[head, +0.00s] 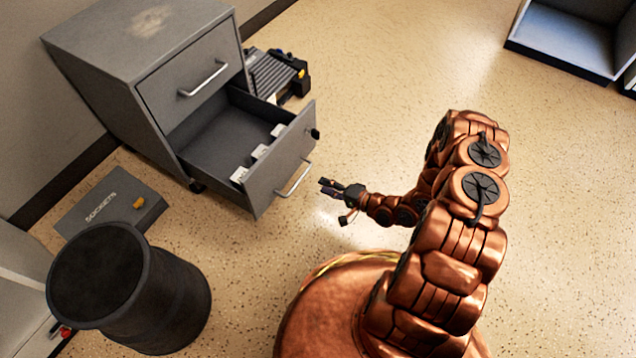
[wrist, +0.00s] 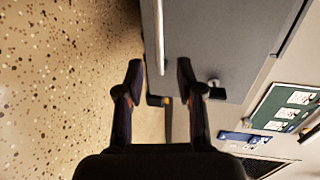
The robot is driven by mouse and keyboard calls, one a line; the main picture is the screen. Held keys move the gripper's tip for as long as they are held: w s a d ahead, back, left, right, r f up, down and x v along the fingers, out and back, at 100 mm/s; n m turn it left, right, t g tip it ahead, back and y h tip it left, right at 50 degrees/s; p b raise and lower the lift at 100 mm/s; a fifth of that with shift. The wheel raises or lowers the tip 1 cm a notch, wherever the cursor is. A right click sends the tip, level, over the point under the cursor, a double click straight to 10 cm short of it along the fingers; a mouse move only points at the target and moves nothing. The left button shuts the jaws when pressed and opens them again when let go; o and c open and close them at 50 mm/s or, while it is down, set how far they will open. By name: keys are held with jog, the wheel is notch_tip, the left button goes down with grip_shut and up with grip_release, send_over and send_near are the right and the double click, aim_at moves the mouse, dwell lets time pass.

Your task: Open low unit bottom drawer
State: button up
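The low unit (head: 140,55) is a grey metal cabinet with two drawers, standing against the wall at upper left in the head view. Its bottom drawer (head: 285,160) is pulled well out, with several white labels inside; its top drawer (head: 190,85) is shut. The bottom drawer has a silver bar handle (head: 294,180), which also shows in the wrist view (wrist: 159,40). My gripper (head: 325,187) is just right of the handle, apart from it. In the wrist view my gripper (wrist: 158,75) has its fingers spread, with nothing held between them.
A dark bin (head: 160,300) stands at lower left, near a grey case marked SOCKETS (head: 110,205) on the floor. A black-and-grey slatted object (head: 275,75) sits beside the unit. An open box-like unit (head: 570,35) is at upper right. Floor between is clear.

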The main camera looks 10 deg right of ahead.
jog(key=shift+v, duration=0.85)
